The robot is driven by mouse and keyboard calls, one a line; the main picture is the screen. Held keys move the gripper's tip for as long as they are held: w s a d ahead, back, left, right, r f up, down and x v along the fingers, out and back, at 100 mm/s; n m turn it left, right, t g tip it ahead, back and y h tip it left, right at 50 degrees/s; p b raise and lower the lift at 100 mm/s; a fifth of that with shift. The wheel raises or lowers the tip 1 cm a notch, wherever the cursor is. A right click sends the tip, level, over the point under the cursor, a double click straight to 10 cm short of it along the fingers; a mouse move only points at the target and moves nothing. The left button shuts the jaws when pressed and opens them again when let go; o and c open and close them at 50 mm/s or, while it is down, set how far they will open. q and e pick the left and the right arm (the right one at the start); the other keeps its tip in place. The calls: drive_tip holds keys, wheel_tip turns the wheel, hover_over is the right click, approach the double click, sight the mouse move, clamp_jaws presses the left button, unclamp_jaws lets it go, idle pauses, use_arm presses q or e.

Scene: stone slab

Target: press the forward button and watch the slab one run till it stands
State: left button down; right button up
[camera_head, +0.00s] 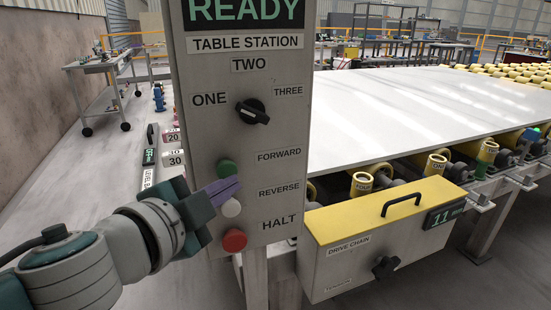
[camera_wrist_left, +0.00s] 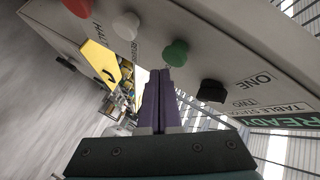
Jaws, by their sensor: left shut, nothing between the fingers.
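The grey control panel (camera_head: 205,120) stands upright at the centre, with a READY display (camera_head: 246,12). The green button (camera_head: 227,168) beside FORWARD sits above a white button (camera_head: 231,207) beside REVERSE and a red one (camera_head: 234,240) beside HALT. My left gripper (camera_head: 236,184) is shut and empty, its purple fingers just below the green button in the head view. In the left wrist view the fingertips (camera_wrist_left: 161,72) are close to the green button (camera_wrist_left: 176,53); I cannot tell if they touch. The pale slab (camera_head: 400,112) lies flat on the roller table. My right gripper is out of view.
A black selector knob (camera_head: 253,112) sits above the buttons among ONE, TWO and THREE. A yellow-topped drive chain box (camera_head: 385,230) with a handle and small display stands right of the panel. Yellow rollers (camera_head: 436,163) line the table's near edge.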

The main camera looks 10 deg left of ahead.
use_arm(q)
drive_tip(key=shift+w, duration=0.1)
drive_tip(key=shift+w+a, duration=0.25)
drive_tip(key=shift+w, duration=0.05)
